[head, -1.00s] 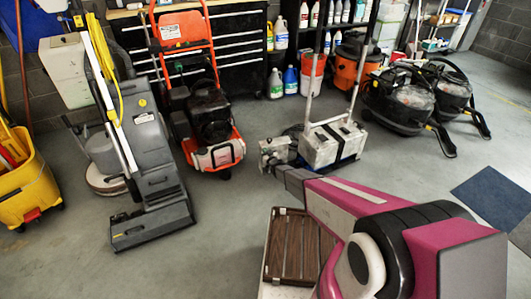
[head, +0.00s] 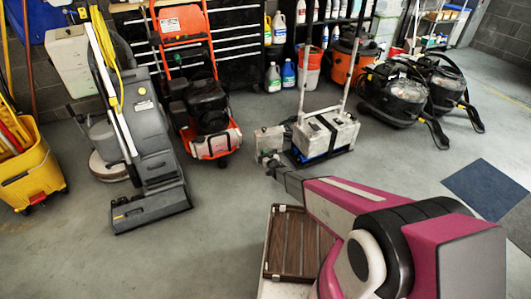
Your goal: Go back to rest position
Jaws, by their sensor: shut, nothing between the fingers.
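My pink and grey arm comes in from the lower right and reaches toward the middle of the head view. My gripper (head: 270,144) is at its far end, a small grey shape, and appears empty. It is too small to make out the fingers clearly. In the picture it lies just left of a grey-white box machine with two upright handles (head: 326,134); I cannot tell the gap in depth. A brown slatted panel (head: 290,243) shows below the arm and seems to be on my own base.
A grey floor scrubber (head: 155,150) and an orange pressure washer (head: 213,145) stand to the left. A yellow mop bucket (head: 35,178) is at the far left. Black vacuums (head: 395,95) stand at the right rear, near a blue mat (head: 484,188). The near left floor is clear.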

